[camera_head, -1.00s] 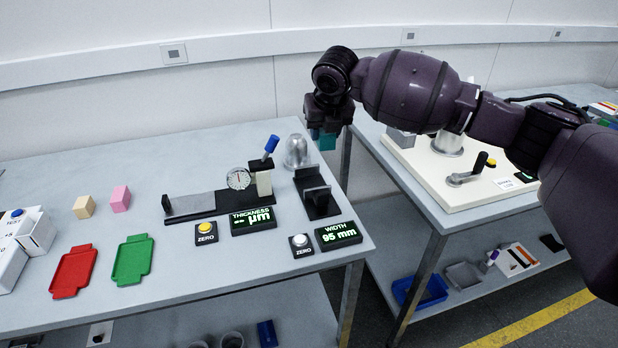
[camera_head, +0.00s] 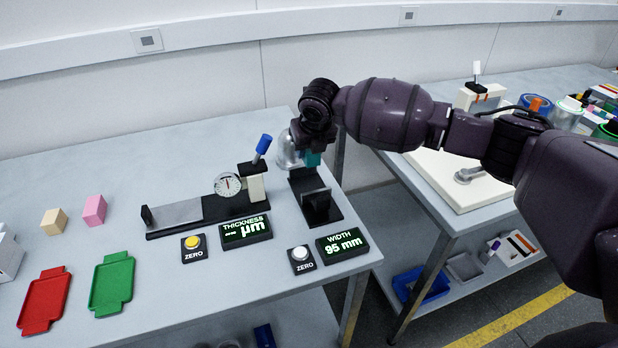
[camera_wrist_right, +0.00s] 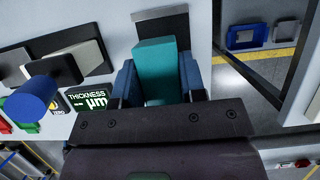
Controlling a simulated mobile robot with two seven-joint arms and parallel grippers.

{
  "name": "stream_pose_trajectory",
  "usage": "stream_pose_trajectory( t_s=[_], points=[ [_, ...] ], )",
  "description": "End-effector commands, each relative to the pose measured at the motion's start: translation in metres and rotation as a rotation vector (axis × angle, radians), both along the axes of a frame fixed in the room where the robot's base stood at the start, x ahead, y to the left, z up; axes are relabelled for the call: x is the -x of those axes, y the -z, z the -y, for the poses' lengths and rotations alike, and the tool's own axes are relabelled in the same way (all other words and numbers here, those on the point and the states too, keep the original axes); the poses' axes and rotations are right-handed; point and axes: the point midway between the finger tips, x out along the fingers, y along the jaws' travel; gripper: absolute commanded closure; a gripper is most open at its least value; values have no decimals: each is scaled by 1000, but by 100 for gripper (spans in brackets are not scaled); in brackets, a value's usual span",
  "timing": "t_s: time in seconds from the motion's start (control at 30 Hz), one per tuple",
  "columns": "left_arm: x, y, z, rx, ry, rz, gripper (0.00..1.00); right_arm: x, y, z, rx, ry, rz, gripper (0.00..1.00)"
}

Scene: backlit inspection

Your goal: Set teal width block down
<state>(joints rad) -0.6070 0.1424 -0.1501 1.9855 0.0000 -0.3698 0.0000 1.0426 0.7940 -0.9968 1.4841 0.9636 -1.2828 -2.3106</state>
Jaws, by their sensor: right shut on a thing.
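The teal block (camera_wrist_right: 156,68) is held between the blue-grey fingers of my right gripper (camera_wrist_right: 160,84) in the right wrist view. In the head view a small part of the teal block (camera_head: 313,159) shows below my right gripper (camera_head: 314,150), over the far end of the black width gauge (camera_head: 320,203). Whether the block touches the gauge cannot be told. The width display (camera_head: 342,244) reads 95 mm. My left gripper is not in view.
The thickness gauge (camera_head: 205,210) with its dial and blue-handled lever stands left of the width gauge. A silver dome (camera_head: 288,152) is close behind my right gripper. Red (camera_head: 43,300) and green (camera_head: 112,283) trays lie at left. The table's right edge is close.

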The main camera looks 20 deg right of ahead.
Motion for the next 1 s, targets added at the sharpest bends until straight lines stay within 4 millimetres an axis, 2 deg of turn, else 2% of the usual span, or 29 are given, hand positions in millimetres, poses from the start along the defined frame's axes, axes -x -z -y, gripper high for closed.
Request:
stream_pose_trajectory(
  t_s=[0.03, 0.1, 0.47, 0.73, 0.83, 1.0],
  points=[
    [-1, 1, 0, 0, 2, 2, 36, 0, 12, 0, -1, 1, -2, 91],
    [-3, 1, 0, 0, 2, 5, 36, 0, 23, 0, 0, 1, -1, 91],
    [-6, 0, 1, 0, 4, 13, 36, 0, 48, 0, 0, 1, 0, 91],
    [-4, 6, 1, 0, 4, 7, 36, 0, 89, 0, 1, 1, -2, 91],
    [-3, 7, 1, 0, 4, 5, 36, 0, 95, 0, -1, 1, 1, 91],
    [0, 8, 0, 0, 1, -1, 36, 0, 95, 0, 0, 0, 2, 91]
  ],
)
